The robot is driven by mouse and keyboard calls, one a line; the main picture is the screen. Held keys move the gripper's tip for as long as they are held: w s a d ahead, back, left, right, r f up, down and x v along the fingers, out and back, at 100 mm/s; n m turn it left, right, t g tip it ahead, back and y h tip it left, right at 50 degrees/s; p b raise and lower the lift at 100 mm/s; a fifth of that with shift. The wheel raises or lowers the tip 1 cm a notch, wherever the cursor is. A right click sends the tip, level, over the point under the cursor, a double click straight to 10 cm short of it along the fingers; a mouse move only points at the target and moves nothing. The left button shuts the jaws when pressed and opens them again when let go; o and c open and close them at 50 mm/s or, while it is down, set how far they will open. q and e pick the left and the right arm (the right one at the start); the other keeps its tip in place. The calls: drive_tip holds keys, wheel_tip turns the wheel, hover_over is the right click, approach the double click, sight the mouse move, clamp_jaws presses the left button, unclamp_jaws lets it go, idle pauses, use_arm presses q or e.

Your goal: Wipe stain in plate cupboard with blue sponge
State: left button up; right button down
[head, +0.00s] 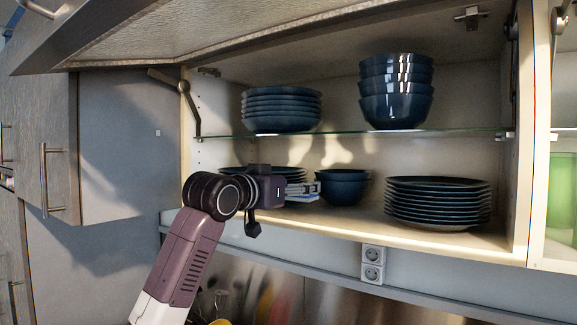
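The plate cupboard (520,190) is open, its lift-up flap (190,30) raised above it. My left gripper (312,191) reaches in at the lower shelf, in front of a plate stack and left of two dark bowls (343,188). Its fingers are small and seen from the side. I cannot make out a stain; the gripper and dishes hide part of the lower shelf. My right gripper is not in view.
A plate stack (437,204) stands at the lower right, and another (235,171) is partly behind my arm. The glass shelf (340,134) above carries plates (281,110) and stacked bowls (396,92). A flap hinge arm (190,105) is at the left side.

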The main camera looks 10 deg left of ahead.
use_arm(q)
drive_tip(key=shift+s+d+r, duration=0.1)
drive_tip(key=shift+d+r, duration=0.15)
drive_tip(key=shift+r, duration=0.25)
drive_tip(key=shift+d+r, duration=0.25)
drive_tip(key=shift+r, duration=0.25)
drive_tip(key=shift+a+r, duration=0.2)
drive_tip(key=shift+r, duration=0.5)
drive_tip(key=shift+a+r, duration=0.2)
drive_tip(key=shift+r, duration=0.45)
drive_tip(key=shift+d+r, duration=0.2)
